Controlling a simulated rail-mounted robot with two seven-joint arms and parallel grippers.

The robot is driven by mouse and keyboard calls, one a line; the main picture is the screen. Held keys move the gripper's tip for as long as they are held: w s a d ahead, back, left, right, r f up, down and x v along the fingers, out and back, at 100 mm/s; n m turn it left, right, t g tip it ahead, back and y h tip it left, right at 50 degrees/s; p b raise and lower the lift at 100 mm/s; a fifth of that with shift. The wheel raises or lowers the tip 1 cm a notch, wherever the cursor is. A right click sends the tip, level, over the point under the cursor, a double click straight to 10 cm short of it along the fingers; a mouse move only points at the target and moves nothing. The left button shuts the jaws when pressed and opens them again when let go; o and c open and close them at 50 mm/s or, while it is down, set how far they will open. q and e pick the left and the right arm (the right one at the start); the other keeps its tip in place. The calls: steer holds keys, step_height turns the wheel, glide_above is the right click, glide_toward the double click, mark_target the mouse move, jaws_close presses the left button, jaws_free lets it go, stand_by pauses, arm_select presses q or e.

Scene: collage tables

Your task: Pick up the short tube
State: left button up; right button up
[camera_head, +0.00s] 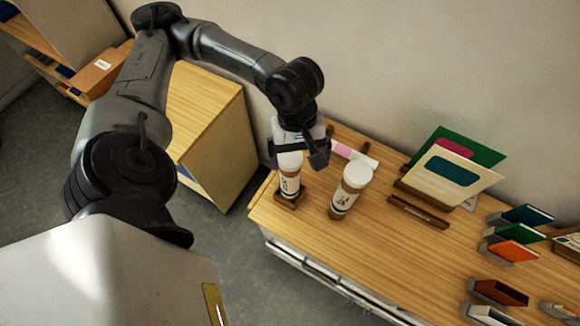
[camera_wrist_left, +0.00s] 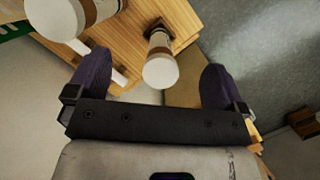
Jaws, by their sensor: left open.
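A tube with a white cap, pale label and brown body (camera_head: 290,180) stands upright in a small square wooden holder (camera_head: 290,202) at the left end of the table. A similar tube (camera_head: 350,190) stands just to its right. The one in the holder looks the shorter, though the gripper partly hides its top. My left gripper (camera_head: 296,158) is open and points down over that tube. In the left wrist view, the tube's white cap (camera_wrist_left: 160,72) shows between the spread fingers; I cannot tell whether they reach down around it. My right gripper is not in view.
The other tube (camera_wrist_left: 72,18) is close beside the left finger in the wrist view. A pink and white stick (camera_head: 354,156) lies behind the tubes. Book stands with cards (camera_head: 450,172) and several small books (camera_head: 512,251) are to the right. The table's front centre is clear.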

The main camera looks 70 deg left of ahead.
mark_target(290, 157)
arm_select(q)
steer(key=a+y, duration=0.3)
steer(key=a, duration=0.2)
steer(key=f, duration=0.7)
steer(key=shift+a+f, duration=0.25)
steer(key=shift+a, duration=0.1)
steer(key=shift+f, duration=0.4)
steer(key=shift+f+p, duration=0.55)
steer(key=shift+p, duration=0.1)
step_height(290, 157, down, 3)
steer(key=shift+w+f+p, duration=0.1)
steer(key=shift+p, duration=0.45)
steer(key=shift+f, duration=0.5)
steer(key=shift+c, duration=0.3)
